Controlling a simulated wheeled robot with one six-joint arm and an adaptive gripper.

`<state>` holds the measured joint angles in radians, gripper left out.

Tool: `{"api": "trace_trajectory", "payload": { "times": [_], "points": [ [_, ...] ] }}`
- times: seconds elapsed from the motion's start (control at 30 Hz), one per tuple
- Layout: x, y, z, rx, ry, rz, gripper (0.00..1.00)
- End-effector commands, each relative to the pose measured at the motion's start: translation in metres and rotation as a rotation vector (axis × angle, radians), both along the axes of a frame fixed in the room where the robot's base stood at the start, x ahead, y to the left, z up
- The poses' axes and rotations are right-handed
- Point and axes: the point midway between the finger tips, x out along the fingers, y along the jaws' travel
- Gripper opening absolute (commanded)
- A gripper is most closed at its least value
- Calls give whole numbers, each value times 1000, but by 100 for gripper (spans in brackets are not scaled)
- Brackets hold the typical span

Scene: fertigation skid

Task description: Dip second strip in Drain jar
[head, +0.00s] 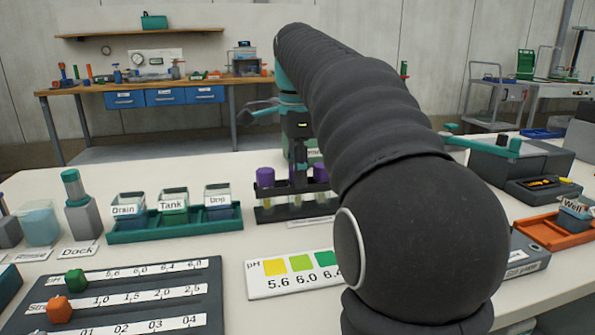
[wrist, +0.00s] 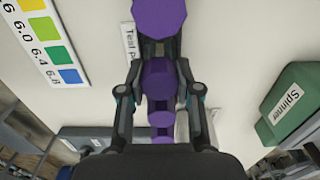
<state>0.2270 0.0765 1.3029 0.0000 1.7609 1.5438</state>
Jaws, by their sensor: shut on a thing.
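The Drain jar (head: 127,206) stands at the left end of a green tray (head: 175,226), beside the Tank jar (head: 174,207) and Drip jar (head: 218,203). My gripper (wrist: 159,72) is right of them, above the dark tube rack (head: 293,213). In the wrist view its fingers close on a purple-capped tube (wrist: 158,80), with other purple caps in line with it. In the head view my arm hides part of the gripper and rack; a purple-capped tube (head: 265,178) shows at the rack's left. I cannot make out a separate test strip.
A pH colour card (head: 291,275) lies in front of the rack. The Dock block (head: 81,208) stands left of the tray, and a dark slider board (head: 120,298) lies in front. A green Spinner box (wrist: 292,103) is at right in the wrist view.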

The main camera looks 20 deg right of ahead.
Motion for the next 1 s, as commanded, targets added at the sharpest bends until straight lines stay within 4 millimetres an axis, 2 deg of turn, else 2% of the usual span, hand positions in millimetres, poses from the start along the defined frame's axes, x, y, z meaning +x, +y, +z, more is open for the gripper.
{"api": "trace_trajectory", "payload": {
  "times": [0.17,1.0],
  "points": [
    [0,0,-1,1,4,0,11],
    [0,0,42,0,1,0,10]
  ]
}}
